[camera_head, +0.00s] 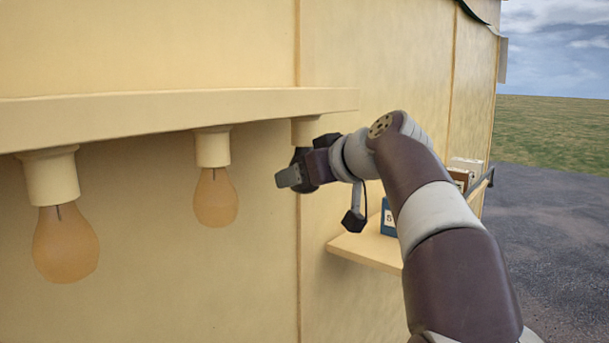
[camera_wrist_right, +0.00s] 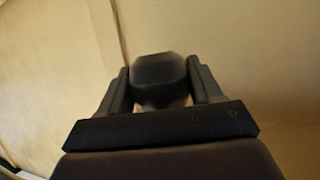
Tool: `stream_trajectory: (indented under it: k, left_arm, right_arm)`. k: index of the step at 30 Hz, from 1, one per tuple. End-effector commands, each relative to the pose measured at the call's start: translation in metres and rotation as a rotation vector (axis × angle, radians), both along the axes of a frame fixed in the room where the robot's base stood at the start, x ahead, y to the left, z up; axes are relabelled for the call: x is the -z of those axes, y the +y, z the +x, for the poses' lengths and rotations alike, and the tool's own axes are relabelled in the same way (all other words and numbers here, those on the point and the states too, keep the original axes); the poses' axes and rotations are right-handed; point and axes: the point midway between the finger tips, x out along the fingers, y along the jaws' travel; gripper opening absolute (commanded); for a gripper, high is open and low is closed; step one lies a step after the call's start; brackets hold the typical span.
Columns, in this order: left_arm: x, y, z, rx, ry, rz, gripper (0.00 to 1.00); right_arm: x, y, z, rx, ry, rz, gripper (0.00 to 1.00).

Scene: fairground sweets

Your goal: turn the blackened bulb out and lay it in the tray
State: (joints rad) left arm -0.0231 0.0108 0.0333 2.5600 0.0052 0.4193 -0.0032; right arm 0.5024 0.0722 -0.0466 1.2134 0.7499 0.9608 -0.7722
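The blackened bulb (camera_wrist_right: 160,80) shows in the right wrist view as a dark rounded shape between my right gripper's two fingers, which appear to press on both its sides. In the head view my right gripper (camera_head: 291,178) is under the third socket (camera_head: 305,130), below the ledge's right end. The gripper hides most of the bulb there, and I cannot tell whether it is still seated in the socket. No tray can be made out clearly. My left gripper is not in view.
Two orange bulbs (camera_head: 66,243) and (camera_head: 215,197) hang from the cream ledge (camera_head: 160,115) to the left. A wall shelf (camera_head: 365,251) at lower right holds a blue box (camera_head: 388,217), partly behind my right arm. Open ground lies at the right.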

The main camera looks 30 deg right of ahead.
Motion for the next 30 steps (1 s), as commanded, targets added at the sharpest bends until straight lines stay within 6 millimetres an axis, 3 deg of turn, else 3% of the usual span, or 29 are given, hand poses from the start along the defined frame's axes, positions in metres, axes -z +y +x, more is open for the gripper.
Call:
stream_trajectory:
  k: [10,16,23,24,26,27,30]
  left_arm:
    - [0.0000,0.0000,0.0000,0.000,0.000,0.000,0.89]
    - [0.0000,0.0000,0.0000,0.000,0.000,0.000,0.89]
    - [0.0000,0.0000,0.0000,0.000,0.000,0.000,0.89]
    - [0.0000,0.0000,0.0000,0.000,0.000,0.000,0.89]
    - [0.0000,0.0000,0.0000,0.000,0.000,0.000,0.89]
    - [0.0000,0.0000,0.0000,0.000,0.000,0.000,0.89]
    - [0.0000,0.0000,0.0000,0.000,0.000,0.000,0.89]
  right_arm:
    - [0.0006,0.0003,0.0001,0.011,0.002,0.001,0.42]
    - [0.0014,0.0011,0.0002,0.203,0.005,-0.002,0.42]
    - [0.0007,-0.0006,0.0001,0.235,0.001,0.001,0.42]
    - [0.0007,-0.0006,0.0001,0.235,0.001,0.001,0.74]
    - [0.0005,-0.0006,0.0001,0.235,0.001,0.001,0.93]
    - [0.0005,-0.0006,0.0001,0.235,0.001,0.001,1.00]
    - [0.0005,-0.0007,0.0000,0.235,0.001,0.000,1.00]
